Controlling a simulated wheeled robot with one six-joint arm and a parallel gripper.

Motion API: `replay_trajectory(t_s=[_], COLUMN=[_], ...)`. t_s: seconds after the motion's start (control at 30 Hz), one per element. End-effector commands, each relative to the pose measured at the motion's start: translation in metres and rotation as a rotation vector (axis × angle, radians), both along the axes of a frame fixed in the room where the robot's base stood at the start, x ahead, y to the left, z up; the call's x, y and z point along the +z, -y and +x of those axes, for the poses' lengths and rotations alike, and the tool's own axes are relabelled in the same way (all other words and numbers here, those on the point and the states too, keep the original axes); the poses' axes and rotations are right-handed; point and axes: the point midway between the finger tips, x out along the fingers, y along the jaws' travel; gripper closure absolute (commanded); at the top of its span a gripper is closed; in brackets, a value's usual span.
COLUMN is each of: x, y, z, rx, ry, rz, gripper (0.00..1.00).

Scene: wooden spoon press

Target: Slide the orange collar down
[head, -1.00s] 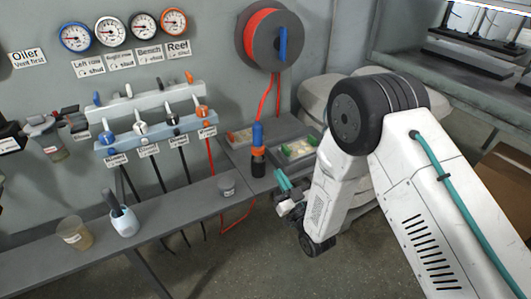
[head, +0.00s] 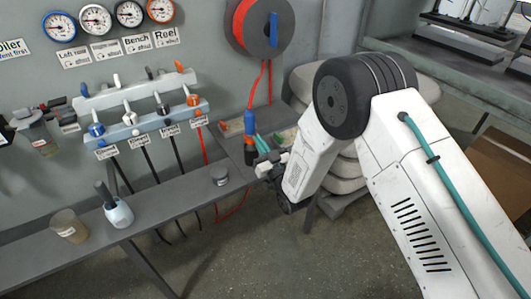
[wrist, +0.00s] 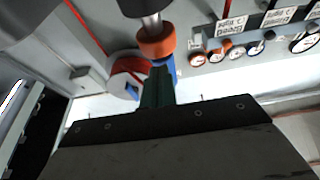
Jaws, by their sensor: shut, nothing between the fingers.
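The orange collar (head: 249,141) is a band on an upright tool with a blue upper part (head: 249,122) and a dark lower part, standing on the grey bench by the wall. In the wrist view, the orange collar (wrist: 156,43) shows large near the top centre, with a grey and black body above it in the picture. My gripper (head: 261,143) has teal fingers, is shut and empty, and is just right of the collar. In the wrist view, my gripper (wrist: 158,75) points at the collar; I cannot tell whether they touch. The fingers hide part of the blue section.
A red hose reel (head: 262,28) hangs above on the wall, its red hose dropping behind the tool. A valve manifold (head: 140,115) is to the left. Parts trays (head: 287,137) lie to the right.

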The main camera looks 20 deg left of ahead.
Motion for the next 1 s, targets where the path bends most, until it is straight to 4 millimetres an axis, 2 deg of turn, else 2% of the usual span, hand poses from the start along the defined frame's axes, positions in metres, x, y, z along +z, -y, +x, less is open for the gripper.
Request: replay_trajectory(t_s=[0.13, 0.47, 0.7, 1.0], x=[0.003, 0.003, -0.018, -0.019], y=[-0.006, -0.007, -0.007, -0.007], z=[0.005, 0.006, 0.006, 0.006], rx=[0.0, 0.0, 0.0, 0.0], ry=[0.0, -0.001, -0.001, -0.001], rz=[0.0, -0.001, -0.001, -0.001], gripper=[1.0, 1.0, 1.0, 1.0])
